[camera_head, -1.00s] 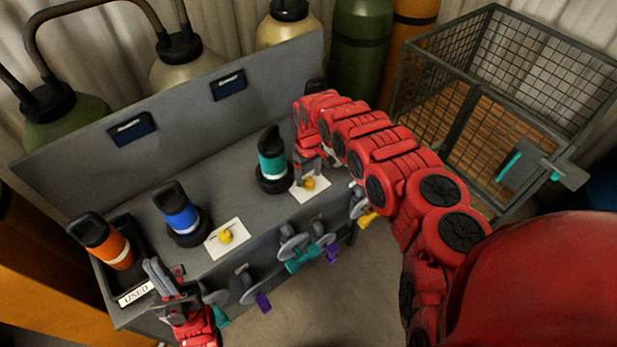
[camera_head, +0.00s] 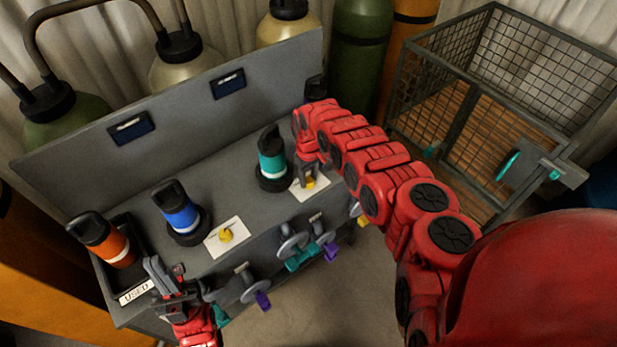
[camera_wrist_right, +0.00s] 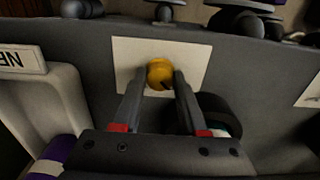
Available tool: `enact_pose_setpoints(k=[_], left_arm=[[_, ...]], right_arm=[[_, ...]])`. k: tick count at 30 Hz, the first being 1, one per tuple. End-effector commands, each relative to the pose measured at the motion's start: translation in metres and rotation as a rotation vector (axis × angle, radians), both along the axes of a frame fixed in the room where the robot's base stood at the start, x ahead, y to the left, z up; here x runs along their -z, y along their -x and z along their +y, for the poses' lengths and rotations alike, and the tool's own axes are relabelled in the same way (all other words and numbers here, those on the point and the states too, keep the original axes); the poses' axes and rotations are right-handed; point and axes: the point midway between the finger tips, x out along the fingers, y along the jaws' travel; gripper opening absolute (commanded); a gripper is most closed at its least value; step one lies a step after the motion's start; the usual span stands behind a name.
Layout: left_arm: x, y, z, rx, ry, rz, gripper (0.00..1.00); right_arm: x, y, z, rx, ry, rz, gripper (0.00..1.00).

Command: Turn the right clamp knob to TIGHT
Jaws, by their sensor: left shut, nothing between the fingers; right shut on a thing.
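The right clamp knob (camera_head: 310,183) is a small yellow knob on a white plate (camera_head: 299,193), beside the teal bottle (camera_head: 271,160) in its black holder. My right gripper (camera_head: 309,178) reaches down over it, partly hiding knob and plate. In the right wrist view, the knob (camera_wrist_right: 159,71) sits between the fingertips of my right gripper (camera_wrist_right: 163,78), which is shut on it. A dark notch shows on the knob's near side; any lettering on the plate is unreadable. My left gripper (camera_head: 160,275) is shut and empty near the bench's front left, by the USED tray.
The left yellow knob (camera_head: 226,235) is on its own plate by the blue bottle (camera_head: 177,210). An orange bottle (camera_head: 105,241) leans in the USED tray (camera_head: 134,219). Valves with coloured handles (camera_head: 302,257) stick out along the bench front. A wire cage (camera_head: 470,90) stands at right.

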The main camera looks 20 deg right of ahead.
Motion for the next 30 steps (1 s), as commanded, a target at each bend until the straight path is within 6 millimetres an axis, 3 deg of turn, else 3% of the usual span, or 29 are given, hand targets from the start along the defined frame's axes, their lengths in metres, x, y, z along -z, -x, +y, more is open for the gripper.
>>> enact_pose_setpoints(k=[14, 30], left_arm=[[-0.0020, 0.0000, 0.0000, 0.000, 0.000, 0.000, 0.00], [-0.0037, 0.0000, 0.0000, 0.000, 0.000, 0.000, 0.00]], right_arm=[[-0.0006, -0.0001, 0.0005, 0.061, 0.001, 0.000, 0.00], [0.0005, -0.0001, 0.0008, 0.506, 0.000, 0.000, 0.00]])
